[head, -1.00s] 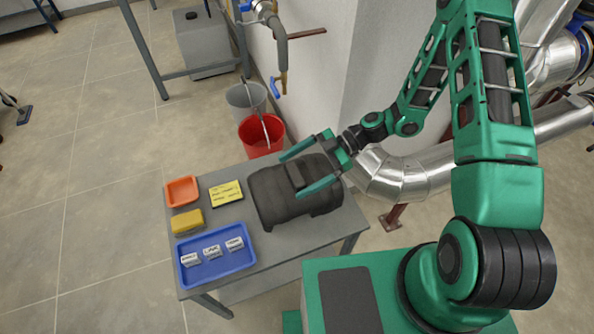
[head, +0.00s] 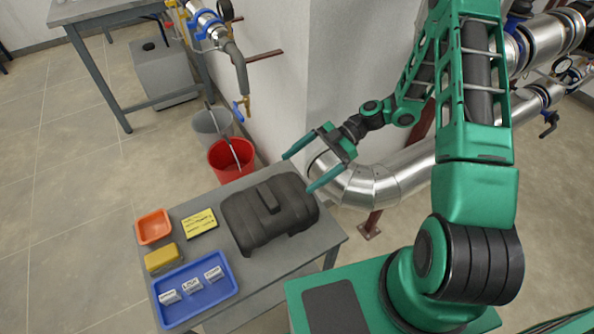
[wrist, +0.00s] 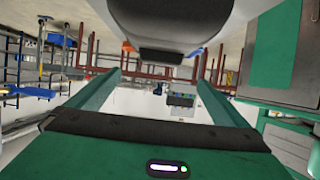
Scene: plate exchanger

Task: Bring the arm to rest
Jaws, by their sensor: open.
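My gripper (head: 310,168) is open and empty in the head view. Its two green fingers point left, in the air near the right end of the black case (head: 268,212) on the grey table. My green arm reaches in from the right side of the picture. In the wrist view the two fingers of my gripper (wrist: 160,92) are spread apart with nothing between them. A dark rounded body with a block on it, apparently the case, hangs at the top of that view.
The table (head: 262,268) also bears an orange tray (head: 153,227), a yellow sponge (head: 162,258), a yellow note (head: 199,223) and a blue tray (head: 225,290) with white labelled blocks. A red bucket (head: 231,160), a grey bucket (head: 212,125) and silver pipes (head: 375,183) stand close behind.

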